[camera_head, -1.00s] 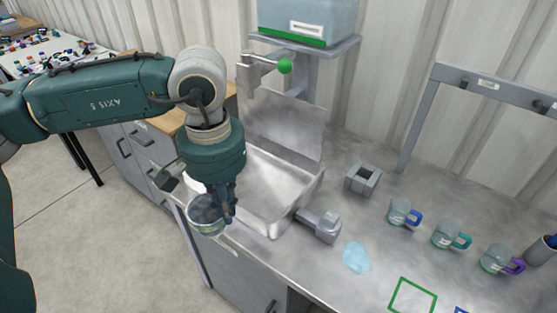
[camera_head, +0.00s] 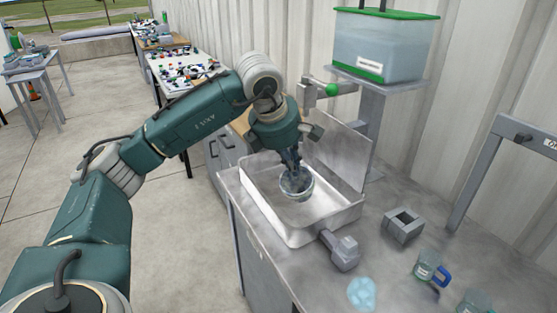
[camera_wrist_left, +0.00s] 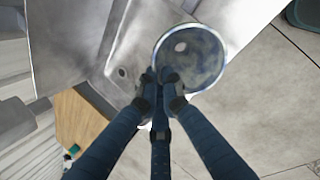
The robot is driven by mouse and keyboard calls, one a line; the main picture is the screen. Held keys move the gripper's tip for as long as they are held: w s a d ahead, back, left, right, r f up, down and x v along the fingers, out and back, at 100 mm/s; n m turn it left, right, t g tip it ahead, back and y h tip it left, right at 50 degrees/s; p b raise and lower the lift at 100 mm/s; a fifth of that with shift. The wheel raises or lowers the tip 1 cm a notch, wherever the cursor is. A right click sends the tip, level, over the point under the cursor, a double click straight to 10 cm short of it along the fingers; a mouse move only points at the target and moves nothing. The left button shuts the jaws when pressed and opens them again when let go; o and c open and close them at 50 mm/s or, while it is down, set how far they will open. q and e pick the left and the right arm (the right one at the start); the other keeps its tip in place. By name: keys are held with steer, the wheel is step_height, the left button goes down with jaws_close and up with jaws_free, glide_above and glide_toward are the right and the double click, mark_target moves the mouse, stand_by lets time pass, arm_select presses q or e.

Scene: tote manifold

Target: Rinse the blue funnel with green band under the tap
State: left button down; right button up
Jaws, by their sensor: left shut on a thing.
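My left gripper (camera_head: 292,170) points down over the metal sink (camera_head: 330,225) and is shut on the funnel (camera_head: 298,187), a round, bluish, see-through vessel with a pale rim. The left wrist view shows the fingers (camera_wrist_left: 162,88) at the funnel's rim (camera_wrist_left: 205,62), with its wide mouth and small hole facing the camera. I cannot make out a green band here. The funnel is over the sink basin. The tap (camera_head: 309,93), with a green ball knob (camera_head: 332,90), is on the wall stand behind and above my gripper. My right gripper is out of view.
A water tank (camera_head: 382,45) sits on a shelf above the sink. A grey fitting (camera_head: 342,250) lies by the sink's front right corner. A square grey holder (camera_head: 403,226), a light blue puddle-like patch (camera_head: 361,293) and a blue-handled mug (camera_head: 428,267) are on the counter to the right.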

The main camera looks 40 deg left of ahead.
arm_select(q)
steer(key=w+a+f+n+y+p, duration=0.1)
steer(key=w+a+n+p, duration=0.1)
steer(key=w+a, duration=0.3)
steer(key=w+a+f+n+y+p, duration=0.1)
steer(key=w+a, duration=0.3)
steer(key=w, duration=0.4)
steer(key=shift+w+a+f+n+p, duration=0.25)
steer(key=shift+w+a+n+p, duration=0.15)
steer(key=shift+n, duration=0.2)
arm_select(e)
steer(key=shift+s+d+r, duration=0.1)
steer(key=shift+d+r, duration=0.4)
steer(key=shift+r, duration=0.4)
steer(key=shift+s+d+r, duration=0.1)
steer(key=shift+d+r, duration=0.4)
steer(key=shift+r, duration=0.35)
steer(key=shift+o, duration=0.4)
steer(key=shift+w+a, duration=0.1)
